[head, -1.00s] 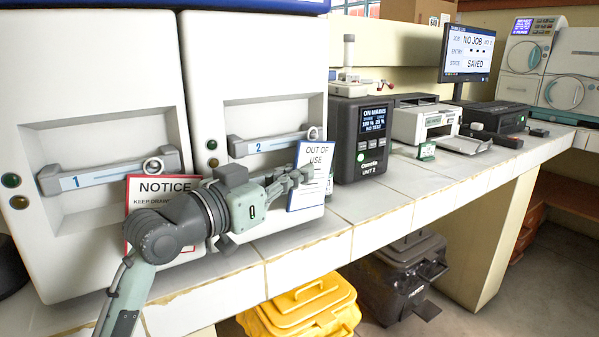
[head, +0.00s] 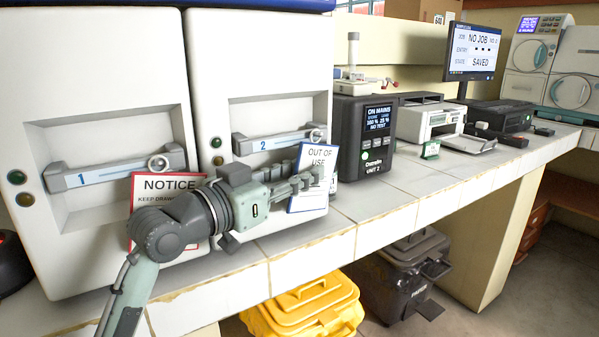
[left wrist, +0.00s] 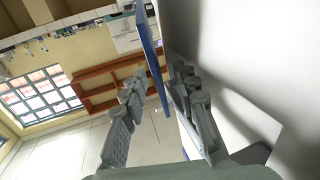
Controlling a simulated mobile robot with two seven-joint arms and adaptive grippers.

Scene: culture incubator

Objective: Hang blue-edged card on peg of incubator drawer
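The blue-edged card (head: 316,158), white with "OUT OF USE" on it, is in front of the right end of incubator drawer 2, slightly tilted. Its top is close below the round peg (head: 317,134) at the right end of the drawer handle; I cannot tell whether they touch. My left gripper (head: 306,181) is shut on the card's lower part, with one finger in front of it. In the left wrist view the card (left wrist: 152,55) shows nearly edge-on between the fingers (left wrist: 158,85). My right gripper is not in view.
A red-edged NOTICE card (head: 150,187) is below drawer 1's handle (head: 118,170), partly behind my left arm. A dark power unit (head: 362,140) stands right of the incubator. The tiled counter (head: 370,215) is clear in front. A yellow bin (head: 310,305) is below.

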